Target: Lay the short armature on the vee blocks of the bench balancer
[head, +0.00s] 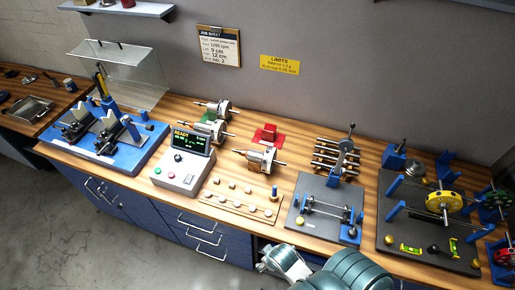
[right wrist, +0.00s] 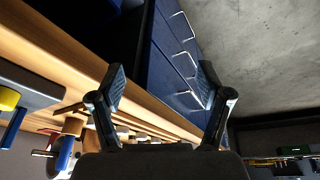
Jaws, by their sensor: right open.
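I cannot tell which is short. My right gripper (head: 264,262) is in front of the bench edge, far from all of them; the right wrist view shows it open and empty (right wrist: 161,85). My left gripper is out of view.
A control box (head: 183,160) reading READY stands right of the balancer. A clear guard (head: 130,70) rises behind the balancer. Blue drawers lie below.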

